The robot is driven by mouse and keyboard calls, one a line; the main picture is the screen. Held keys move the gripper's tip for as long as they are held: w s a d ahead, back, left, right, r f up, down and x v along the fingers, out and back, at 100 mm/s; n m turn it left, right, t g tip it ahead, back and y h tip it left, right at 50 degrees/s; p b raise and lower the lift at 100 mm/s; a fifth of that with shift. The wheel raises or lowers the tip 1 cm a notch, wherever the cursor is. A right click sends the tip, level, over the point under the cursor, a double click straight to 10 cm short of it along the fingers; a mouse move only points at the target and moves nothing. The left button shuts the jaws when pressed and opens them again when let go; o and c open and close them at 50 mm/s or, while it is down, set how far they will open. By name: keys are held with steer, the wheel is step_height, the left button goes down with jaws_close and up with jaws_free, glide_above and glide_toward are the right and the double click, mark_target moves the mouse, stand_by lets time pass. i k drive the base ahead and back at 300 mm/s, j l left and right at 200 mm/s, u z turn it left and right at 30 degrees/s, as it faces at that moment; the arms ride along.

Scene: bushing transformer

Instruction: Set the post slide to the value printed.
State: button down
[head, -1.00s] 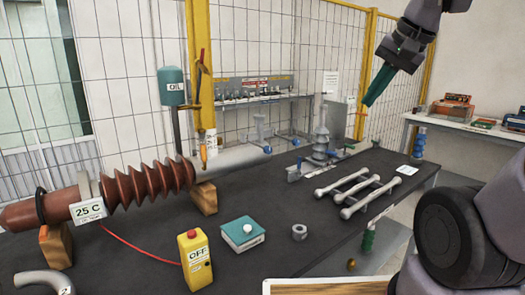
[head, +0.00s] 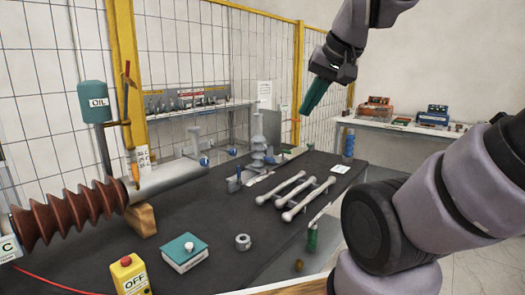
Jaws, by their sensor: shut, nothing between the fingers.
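A yellow post (head: 125,70) stands behind the bench at the left. On it a thin red and dark piece (head: 127,82) hangs, with an orange tip (head: 135,176) lower down. I cannot tell which part is the slide. A small printed card (head: 143,158) is by the post's lower part, its text too small to read. My gripper (head: 308,104), with green fingers, is shut and empty. It hangs in the air above the bench's far right part, well right of the post and apart from everything.
The dark bench (head: 210,215) holds a ribbed brown bushing (head: 70,215), a teal box (head: 184,253), a yellow OFF box (head: 130,276), a nut (head: 243,242), grey rods (head: 300,195) and a small white card (head: 341,168). A teal OIL tank (head: 92,102) stands left of the post.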

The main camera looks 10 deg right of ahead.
mark_target(258, 166)
steer(key=i+l, duration=0.2)
steer(key=l, duration=0.2)
steer(key=i+l, duration=0.2)
steer(key=l, duration=0.25)
steer(key=i+l+u, duration=0.1)
steer(key=l, duration=0.3)
steer(key=i+l, duration=0.25)
steer(key=l, duration=0.2)
steer(key=i+l, duration=0.2)
steer(key=l, duration=0.2)
steer(key=i+l+u, duration=0.1)
steer(key=l, duration=0.35)
steer(key=i+l, duration=0.2)
steer(key=l, duration=0.25)
steer(key=i+l, duration=0.2)
steer(key=l, duration=0.25)
steer(key=k+j+u, duration=0.1)
steer(key=j, duration=0.4)
steer(key=k+j+u, duration=0.1)
steer(key=j, duration=0.45)
steer(key=k+j+u, duration=0.1)
steer(key=j, duration=0.4)
